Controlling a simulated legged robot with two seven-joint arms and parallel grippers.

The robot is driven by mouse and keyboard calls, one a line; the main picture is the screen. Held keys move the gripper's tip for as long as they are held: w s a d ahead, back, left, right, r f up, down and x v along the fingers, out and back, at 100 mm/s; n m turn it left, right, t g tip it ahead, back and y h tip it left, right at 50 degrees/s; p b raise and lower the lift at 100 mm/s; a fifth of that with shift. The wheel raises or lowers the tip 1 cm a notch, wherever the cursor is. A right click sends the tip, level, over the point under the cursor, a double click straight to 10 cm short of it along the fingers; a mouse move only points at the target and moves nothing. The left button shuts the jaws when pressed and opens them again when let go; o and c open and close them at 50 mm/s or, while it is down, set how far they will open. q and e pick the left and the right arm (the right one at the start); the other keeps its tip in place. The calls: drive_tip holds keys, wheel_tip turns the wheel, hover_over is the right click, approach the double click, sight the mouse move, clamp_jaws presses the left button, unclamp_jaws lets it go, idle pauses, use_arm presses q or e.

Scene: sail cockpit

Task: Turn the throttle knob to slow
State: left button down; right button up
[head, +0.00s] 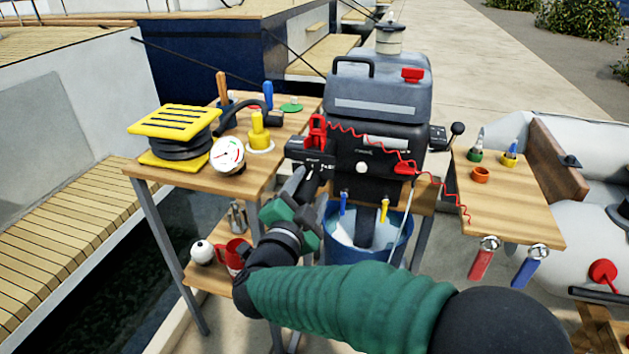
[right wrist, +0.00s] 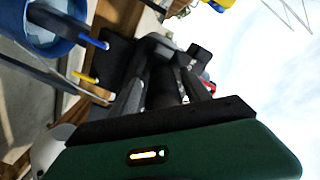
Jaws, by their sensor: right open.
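The black outboard motor (head: 377,135) stands upright in the middle of the head view, with a grey cowl on top. A black tiller unit (head: 316,163) with white markings sticks out at its left front, with a red clip and coiled cord above. I take the throttle knob to be on its near end, but my gripper hides much of it. My right gripper (head: 299,183) reaches up to that near end. In the right wrist view, the open fingers (right wrist: 165,88) stand on either side of a dark part; I cannot tell whether they touch it. My left gripper is not in view.
A left bench (head: 200,180) carries a yellow line reel (head: 176,118), a white gauge (head: 228,154) and tools. A blue water bucket (head: 362,250) stands below the motor. A right side table (head: 510,205) holds small parts. A grey inflatable boat (head: 555,130) is beyond.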

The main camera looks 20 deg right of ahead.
drive_tip(key=shift+a+r, duration=0.15)
drive_tip(key=shift+a, duration=0.4)
drive_tip(key=shift+c, duration=1)
drive_tip(key=shift+d, duration=0.45)
drive_tip(key=c, duration=0.7)
drive_tip(key=shift+c, duration=1.4)
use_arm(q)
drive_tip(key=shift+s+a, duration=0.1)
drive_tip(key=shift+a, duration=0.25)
use_arm(e)
drive_tip(key=shift+a, duration=0.15)
clamp_jaws()
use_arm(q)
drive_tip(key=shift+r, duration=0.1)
